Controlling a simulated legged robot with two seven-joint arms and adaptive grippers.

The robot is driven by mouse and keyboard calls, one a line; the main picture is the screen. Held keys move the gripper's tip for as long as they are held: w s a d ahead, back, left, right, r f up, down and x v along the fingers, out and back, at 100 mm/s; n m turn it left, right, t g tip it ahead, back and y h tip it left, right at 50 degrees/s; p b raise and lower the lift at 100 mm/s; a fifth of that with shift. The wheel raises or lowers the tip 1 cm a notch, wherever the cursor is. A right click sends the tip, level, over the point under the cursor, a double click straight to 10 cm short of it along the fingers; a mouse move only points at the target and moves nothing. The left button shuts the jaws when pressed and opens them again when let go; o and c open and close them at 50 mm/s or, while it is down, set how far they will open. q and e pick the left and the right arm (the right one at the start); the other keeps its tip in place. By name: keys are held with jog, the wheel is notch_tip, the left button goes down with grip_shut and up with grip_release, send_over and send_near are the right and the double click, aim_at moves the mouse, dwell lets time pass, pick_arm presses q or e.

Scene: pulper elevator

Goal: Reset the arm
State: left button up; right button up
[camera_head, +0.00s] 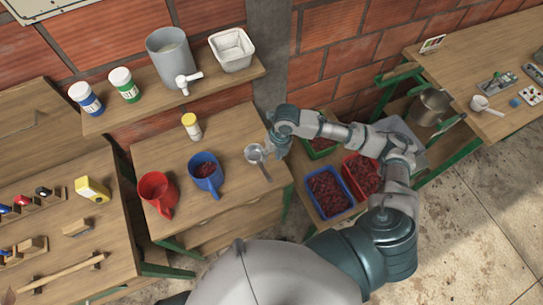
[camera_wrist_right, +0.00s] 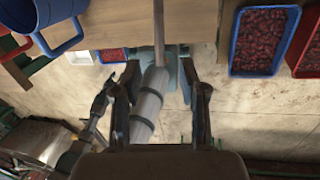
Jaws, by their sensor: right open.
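My right gripper (camera_head: 275,148) is above the right edge of the middle table (camera_head: 225,130), just right of a metal scoop (camera_head: 255,153) that lies there with its handle toward me. In the right wrist view the gripper (camera_wrist_right: 160,95) has its two dark fingers apart. Nothing is held between them. A thin rod shows beyond them and looks like the scoop's handle. My right arm reaches in from the lower right, bent at the elbow. My left gripper cannot be made out.
A red mug (camera_head: 157,193) and blue mug (camera_head: 205,175) stand left of the scoop with a white-yellow bottle (camera_head: 191,126). A blue crate (camera_head: 329,193) and red crate (camera_head: 362,176) of red berries lie under my right arm. A shelf (camera_head: 150,95) runs behind.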

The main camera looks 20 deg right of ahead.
dwell(0.3)
jog(key=s+a+f+m+t+y, duration=0.25)
jog(key=s+a+f+m, duration=0.55)
jog(key=m, duration=0.7)
jog(key=s+d+f+m+h, duration=0.4)
jog(key=s+d+m, duration=0.65)
jog(key=m, duration=0.75)
notch_tip(320, 180, down, 24)
jog(key=f, duration=0.1)
jog(key=s+d+f+g+b, duration=0.1)
jog(key=s+d+f, duration=0.1)
jog(key=s+f, duration=0.7)
jog(key=s+d+f+g, duration=0.1)
jog(key=s+f, duration=0.8)
jog(key=s, duration=0.1)
jog(key=shift+d+h+b, duration=0.35)
